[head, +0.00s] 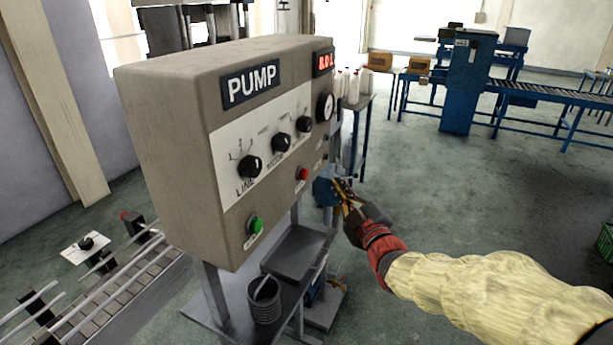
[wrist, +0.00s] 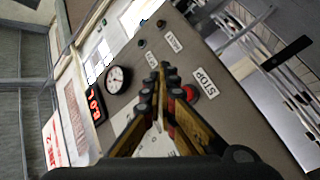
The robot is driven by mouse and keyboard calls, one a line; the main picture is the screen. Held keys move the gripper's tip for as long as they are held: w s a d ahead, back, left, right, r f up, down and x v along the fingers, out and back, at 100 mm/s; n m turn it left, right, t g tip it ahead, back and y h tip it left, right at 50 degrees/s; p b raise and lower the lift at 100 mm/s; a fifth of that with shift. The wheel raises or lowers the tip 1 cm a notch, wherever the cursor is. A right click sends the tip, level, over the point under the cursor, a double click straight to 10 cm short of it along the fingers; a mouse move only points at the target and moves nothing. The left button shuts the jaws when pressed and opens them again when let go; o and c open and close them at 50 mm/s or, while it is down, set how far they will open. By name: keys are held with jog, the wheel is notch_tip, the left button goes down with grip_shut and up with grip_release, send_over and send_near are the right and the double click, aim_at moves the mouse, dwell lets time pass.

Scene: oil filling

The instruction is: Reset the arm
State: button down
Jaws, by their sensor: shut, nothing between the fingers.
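My gripper (head: 341,185) is shut and empty beside the right end of the pump control box (head: 165,130) in the head view. My arm comes in from the lower right, in a pale cover with a red band at the wrist. In the wrist view my gripper (wrist: 160,85) points at the panel face, with the fingertips near the red STOP button (wrist: 191,93). I cannot tell whether they touch the panel. The red button (head: 302,174) and the green button (head: 256,224) show in the head view.
The panel has several black knobs (head: 250,166), a gauge (head: 325,107) and a red display (head: 325,62). A bucket (head: 264,300) stands below the box. A roller conveyor (head: 110,300) is at the lower left. Blue tables and a conveyor (head: 550,95) stand behind. Open floor lies to the right.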

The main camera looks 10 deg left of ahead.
dwell(0.4)
jog(key=s+d+f+m+g+h, duration=0.3)
jog(key=s+d+f+m+g, duration=0.1)
jog(key=f, duration=0.4)
jog(key=s+d+f+m+g+h, duration=0.3)
jog(key=s+d+f, duration=0.15)
jog(key=f, duration=0.45)
jog(key=s+d+r+m+g+h, duration=0.1)
jog(key=s+d+m+g, duration=0.25)
jog(key=s, duration=0.75)
jog(key=s+d+r+m+g+h, duration=0.1)
jog(key=s+d+m+g, duration=0.25)
jog(key=s, duration=0.75)
jog(key=s+d+r+t, duration=0.2)
jog(key=s+r, duration=0.4)
jog(key=shift+s+m, duration=0.3)
